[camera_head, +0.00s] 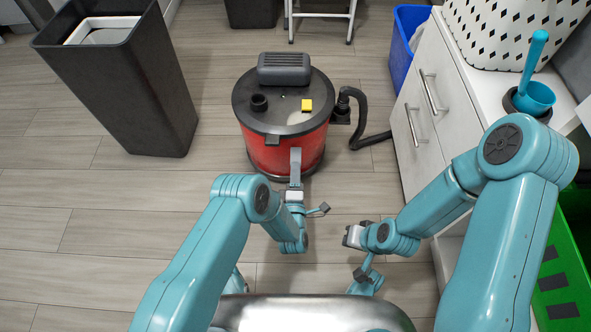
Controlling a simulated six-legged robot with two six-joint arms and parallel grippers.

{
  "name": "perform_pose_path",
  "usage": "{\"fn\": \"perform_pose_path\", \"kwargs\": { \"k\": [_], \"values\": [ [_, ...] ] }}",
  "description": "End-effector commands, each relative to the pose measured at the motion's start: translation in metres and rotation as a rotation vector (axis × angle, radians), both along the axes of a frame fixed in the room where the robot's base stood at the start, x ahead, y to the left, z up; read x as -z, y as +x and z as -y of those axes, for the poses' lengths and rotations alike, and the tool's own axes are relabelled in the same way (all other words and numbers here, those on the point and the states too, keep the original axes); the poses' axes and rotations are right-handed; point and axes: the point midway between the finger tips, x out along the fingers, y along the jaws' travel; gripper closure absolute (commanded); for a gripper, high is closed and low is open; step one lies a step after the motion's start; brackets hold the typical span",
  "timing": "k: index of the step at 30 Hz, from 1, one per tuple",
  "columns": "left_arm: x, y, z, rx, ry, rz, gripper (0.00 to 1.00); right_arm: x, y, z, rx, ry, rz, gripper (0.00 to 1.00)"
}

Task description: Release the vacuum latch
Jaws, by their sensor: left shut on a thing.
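The vacuum (262,155) stands upright on the floor at the centre of the head view, with a red drum and a dark round lid. A grey latch (295,160) runs down the front of the drum, right of centre. My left gripper (294,186) is at the lower end of this latch and shut on it; the fingertips are small and hard to make out. My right gripper (348,236) is lower and to the right, apart from the vacuum. Its jaws are too small to read.
A black hose (375,140) curls from the vacuum's right side towards the white cabinet (420,120). A tall dark bin (125,90) stands at left, a blue bin (405,40) behind the cabinet. A green box (565,250) is at far right. Floor left of the vacuum is clear.

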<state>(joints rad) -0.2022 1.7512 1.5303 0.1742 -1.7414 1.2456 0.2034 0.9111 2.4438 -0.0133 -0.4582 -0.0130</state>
Motion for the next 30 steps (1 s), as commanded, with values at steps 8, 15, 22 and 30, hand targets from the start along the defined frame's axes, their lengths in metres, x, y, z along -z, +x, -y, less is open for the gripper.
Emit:
{"fn": "perform_pose_path", "kwargs": {
  "k": [8, 15, 22, 30],
  "values": [
    [0.0092, 0.0033, -0.0008, -0.004, -0.002, 0.116, 1.00, -0.0001, -0.0001, 0.0000, 0.000, 0.000, 0.000, 1.00],
    [0.0115, 0.0050, -0.0012, -0.004, -0.002, 0.148, 1.00, 0.0000, -0.0001, 0.0000, 0.000, 0.000, 0.000, 1.00],
    [0.0119, 0.0057, -0.0014, -0.005, -0.002, 0.149, 1.00, 0.0003, -0.0002, 0.0000, 0.000, 0.000, 0.000, 1.00],
    [0.0122, 0.0056, -0.0013, -0.005, -0.002, 0.147, 0.55, 0.0003, -0.0002, 0.0000, 0.000, 0.000, 0.000, 1.00]
  ]
}}
